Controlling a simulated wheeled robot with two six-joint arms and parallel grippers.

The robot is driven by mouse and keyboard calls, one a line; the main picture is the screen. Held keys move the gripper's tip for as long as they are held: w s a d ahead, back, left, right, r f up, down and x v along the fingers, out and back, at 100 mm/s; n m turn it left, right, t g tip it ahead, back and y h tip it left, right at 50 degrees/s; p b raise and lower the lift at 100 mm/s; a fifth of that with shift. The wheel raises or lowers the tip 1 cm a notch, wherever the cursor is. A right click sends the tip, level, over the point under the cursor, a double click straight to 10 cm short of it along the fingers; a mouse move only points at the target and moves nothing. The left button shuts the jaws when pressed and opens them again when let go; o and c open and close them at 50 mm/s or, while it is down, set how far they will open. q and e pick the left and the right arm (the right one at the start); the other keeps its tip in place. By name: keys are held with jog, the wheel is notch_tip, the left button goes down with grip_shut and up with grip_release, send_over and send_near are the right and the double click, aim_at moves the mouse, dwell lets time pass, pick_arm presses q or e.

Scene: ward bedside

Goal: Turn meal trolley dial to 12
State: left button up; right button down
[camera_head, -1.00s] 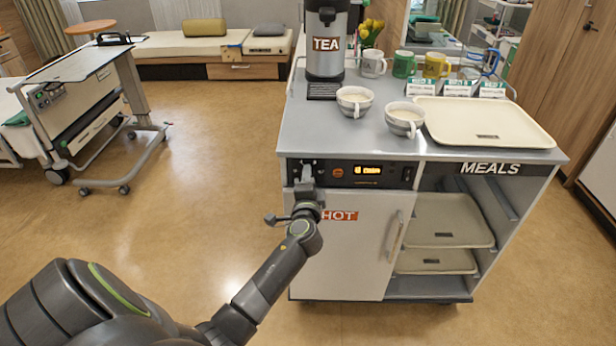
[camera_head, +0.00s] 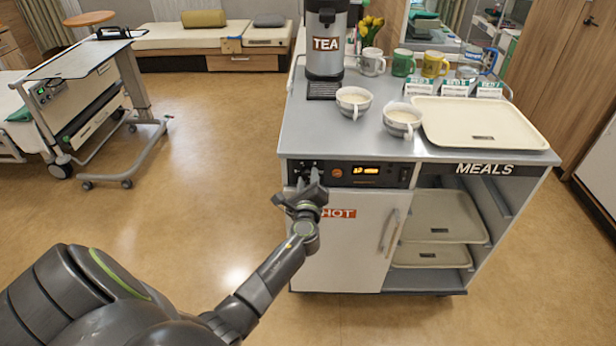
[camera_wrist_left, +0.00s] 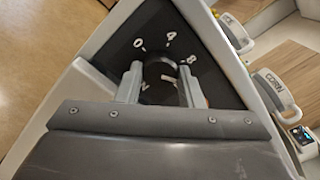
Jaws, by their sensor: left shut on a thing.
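The meal trolley (camera_head: 330,230) stands right of centre in the head view, with a control panel under its front left top edge. My left gripper (camera_head: 312,182) is at the panel's left end and mostly hides the dial there. In the left wrist view the black dial (camera_wrist_left: 158,70) sits between the two fingers of my left gripper (camera_wrist_left: 160,82), which is shut on it. The numbers 0, 4 and 8 show around it; part is hidden by the gripper. The amber display (camera_head: 366,170) seems to begin with 12, but is small. My right gripper is not in view.
An orange-red button (camera_head: 337,172) sits just right of the dial. A HOT label (camera_head: 338,213) is on the door below. Two cups, a tea urn (camera_head: 326,45) and a cream tray (camera_head: 480,123) stand on top.

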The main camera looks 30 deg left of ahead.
pick_arm(q)
jog(key=m+p, duration=0.2)
jog(key=m, duration=0.3)
jog(key=shift+m, duration=0.3)
dwell(0.4)
jog(key=o, duration=1)
jog(key=b+v, duration=0.1)
jog(key=v, duration=1.6)
jog(key=shift+s+b, duration=0.15)
jog(key=shift+b, duration=0.25)
jog(key=shift+d+f, duration=0.1)
jog(key=shift+d, duration=0.05)
